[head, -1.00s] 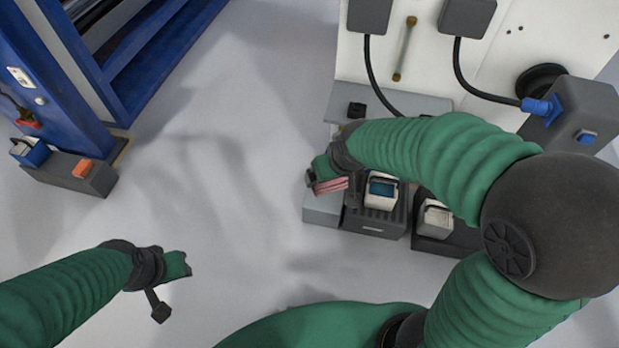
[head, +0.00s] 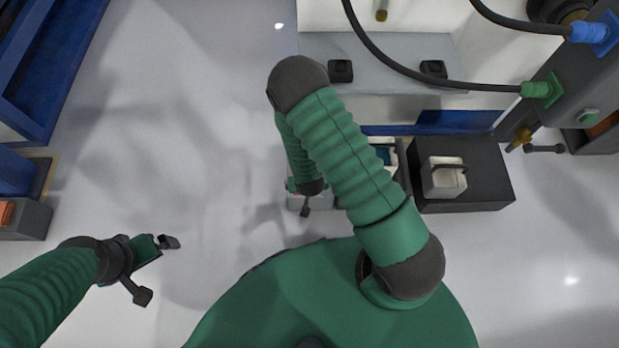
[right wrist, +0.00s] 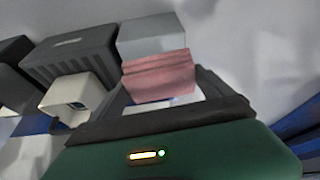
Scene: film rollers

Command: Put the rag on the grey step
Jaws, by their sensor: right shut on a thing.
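The pink folded rag (right wrist: 160,75) is between the fingers of my right gripper (right wrist: 170,98) in the right wrist view. The gripper is shut on it. A light grey block (right wrist: 150,37) stands right behind the rag; I cannot tell whether they touch. In the head view my right gripper (head: 305,190) points down over this block (head: 295,202), and the rag is hidden. The grey step (head: 395,55) is a broad flat ledge at the front of the white machine, beyond my right gripper. My left gripper (head: 165,243) is low at the left, away from everything; its jaw state is unclear.
A dark box (head: 490,185) with a white container (head: 443,178) stands right of my right arm. Blue shelving (head: 50,60) stands left; open floor (head: 200,120) lies between.

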